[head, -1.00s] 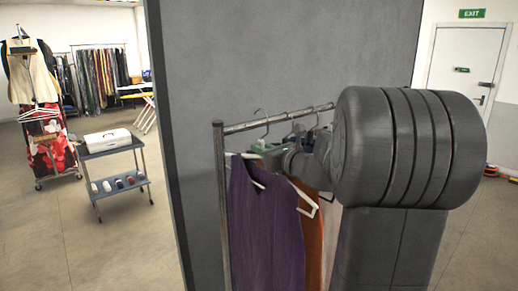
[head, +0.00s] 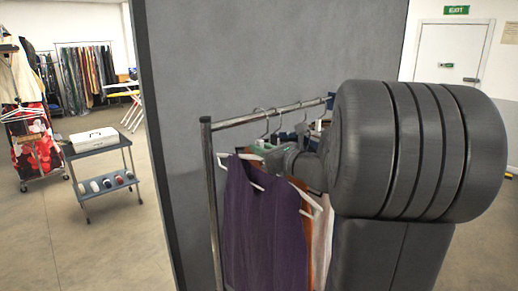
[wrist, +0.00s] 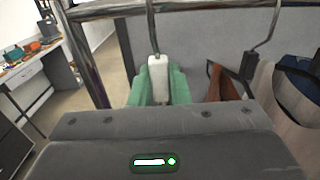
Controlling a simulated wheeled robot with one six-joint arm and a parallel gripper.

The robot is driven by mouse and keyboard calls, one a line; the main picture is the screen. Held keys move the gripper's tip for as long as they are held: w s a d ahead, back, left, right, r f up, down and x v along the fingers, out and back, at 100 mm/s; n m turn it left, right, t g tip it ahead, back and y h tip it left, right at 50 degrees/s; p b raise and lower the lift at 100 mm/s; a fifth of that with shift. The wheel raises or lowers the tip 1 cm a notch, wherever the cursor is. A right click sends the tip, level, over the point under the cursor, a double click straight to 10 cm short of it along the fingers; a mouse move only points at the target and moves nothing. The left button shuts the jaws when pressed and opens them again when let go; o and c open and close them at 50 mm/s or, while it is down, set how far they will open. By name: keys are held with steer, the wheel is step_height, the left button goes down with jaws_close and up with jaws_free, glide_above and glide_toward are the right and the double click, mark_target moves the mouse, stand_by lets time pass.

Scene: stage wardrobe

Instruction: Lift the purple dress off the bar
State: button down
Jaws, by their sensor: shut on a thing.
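The purple dress (head: 263,235) hangs on a white hanger (head: 308,197) at the near end of the rack in the head view. The hanger slants down to the right. My gripper (head: 258,150) is at the top of this hanger, below the bar (head: 240,119). In the wrist view my gripper's green fingers (wrist: 157,92) are shut on the white hanger neck (wrist: 158,68). A thin hook rises from the neck past the bar, and its top is out of view. I cannot tell whether the hook touches the bar. My arm hides part of the rack.
An orange garment (head: 304,186) and a pale one (head: 322,240) hang close behind the dress. The rack's upright post (head: 212,200) stands just left of it. A grey partition (head: 270,55) is behind. A trolley (head: 102,146) and open floor lie left.

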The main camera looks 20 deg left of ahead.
stand_by(0.3)
steer(key=p+v, duration=0.2)
steer(key=v, duration=2.8)
